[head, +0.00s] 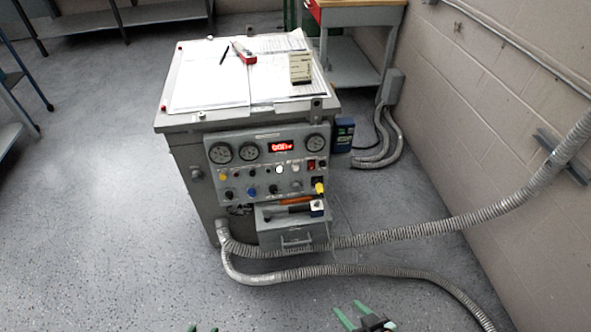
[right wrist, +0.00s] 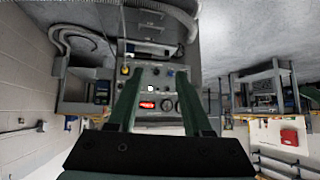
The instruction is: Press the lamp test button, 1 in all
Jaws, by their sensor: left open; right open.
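The grey control panel (head: 266,167) is on the front of a cabinet, with several small buttons and knobs below its gauges. A bright white button (head: 280,170) stands out; labels are too small to read, so I cannot tell which is the lamp test button. The right wrist view shows the panel upside down, with the white button (right wrist: 151,88) and red display (right wrist: 147,104) between the fingers. My right gripper (head: 362,318) is open and empty, well short of the panel. My left gripper (head: 203,328) shows only its fingertips at the bottom edge, open and apart from everything.
Papers, a pen and a red-and-white tool (head: 243,53) lie on the cabinet top (head: 184,120). An open drawer (head: 285,238) juts out below the panel. A ribbed conduit (head: 420,232) crosses low on the right to the wall.

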